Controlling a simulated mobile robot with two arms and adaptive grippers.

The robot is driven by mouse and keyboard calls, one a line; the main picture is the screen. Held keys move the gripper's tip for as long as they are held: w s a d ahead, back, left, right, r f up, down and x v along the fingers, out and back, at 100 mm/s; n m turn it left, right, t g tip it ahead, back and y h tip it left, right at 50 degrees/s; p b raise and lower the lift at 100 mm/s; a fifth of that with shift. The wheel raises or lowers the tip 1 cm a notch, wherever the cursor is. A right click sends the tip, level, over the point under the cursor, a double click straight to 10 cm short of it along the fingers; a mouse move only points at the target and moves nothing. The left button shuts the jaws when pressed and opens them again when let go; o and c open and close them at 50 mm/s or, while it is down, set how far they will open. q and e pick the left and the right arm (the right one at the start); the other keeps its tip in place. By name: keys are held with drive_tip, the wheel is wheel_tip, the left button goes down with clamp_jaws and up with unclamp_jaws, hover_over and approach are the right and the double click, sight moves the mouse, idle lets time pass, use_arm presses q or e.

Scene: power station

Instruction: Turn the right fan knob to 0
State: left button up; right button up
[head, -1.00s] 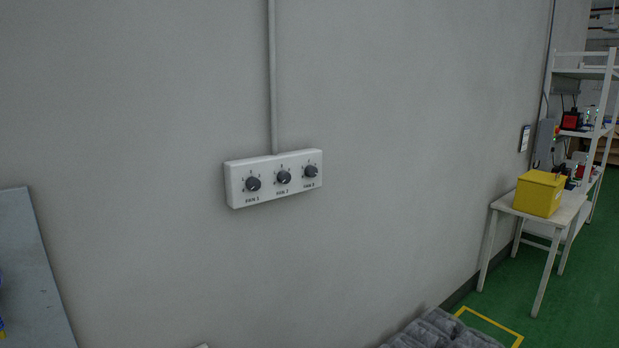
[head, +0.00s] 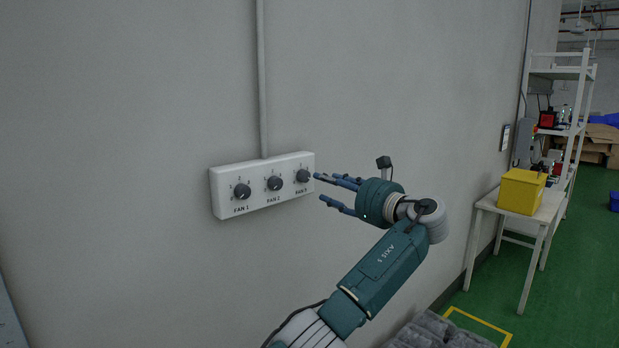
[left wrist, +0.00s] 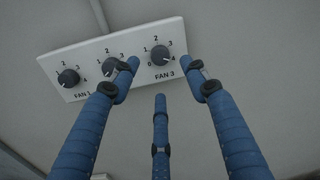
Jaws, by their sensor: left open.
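A white wall panel (head: 228,208) carries three dark round knobs in a row. The right knob, over the label FAN 3 (head: 303,176), is also in the left wrist view (left wrist: 161,54); I cannot read its setting surely. The middle knob is FAN 2 (head: 274,184) and the left one FAN 1 (head: 242,191). My left gripper (head: 320,187) has its blue fingers spread and empty, with the tips just right of the FAN 3 knob. In the left wrist view the fingertips (left wrist: 163,75) lie around and below that knob, apparently not touching it. My right gripper is out of view.
A grey conduit (head: 262,80) runs up the wall from the panel. A white table (head: 487,205) with a yellow box (head: 521,191) stands at the right, before white shelving (head: 556,73). The wall around the panel is clear.

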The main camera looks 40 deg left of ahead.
sight(306, 177)
use_arm(q)
drive_tip(key=a, duration=0.2)
drive_tip(key=a+p, duration=0.1)
drive_tip(key=a, duration=0.2)
drive_tip(key=w+a+p, duration=0.1)
drive_tip(key=a, duration=0.2)
drive_tip(key=shift+w, duration=0.1)
drive_tip(key=shift+a, duration=0.1)
drive_tip(key=shift+f, duration=0.1)
drive_tip(key=shift+c, duration=0.3)
drive_tip(key=c, duration=1.1)
